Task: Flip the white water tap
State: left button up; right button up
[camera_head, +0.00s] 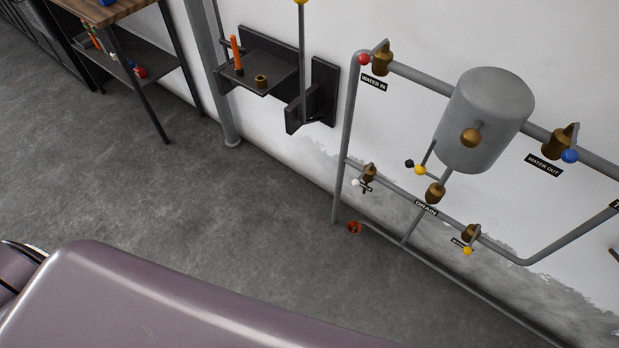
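The white water tap (356,183) shows as a small white knob beside a brass valve (369,172) on the lower horizontal pipe, near the left upright pipe. A small dark label sits by it, partly covered and unreadable. The tap is small in the view, so the exact angle of its handle is hard to tell. Neither of my grippers can be made out in the head view. The large mauve shape along the bottom looks like part of my own body. Nothing is seen touching the tap.
A red tap (364,59), blue tap (570,156) and yellow tap (467,251) sit on the same pipework around a grey tank (485,118). An orange-red fitting (353,227) is low by the wall. A dark wall shelf (262,78) is left. The grey floor (180,195) is clear.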

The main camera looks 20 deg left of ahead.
aim_at(355, 183)
jog(key=u, duration=0.1)
jog(key=j+u, duration=0.25)
jog(key=j, duration=1.65)
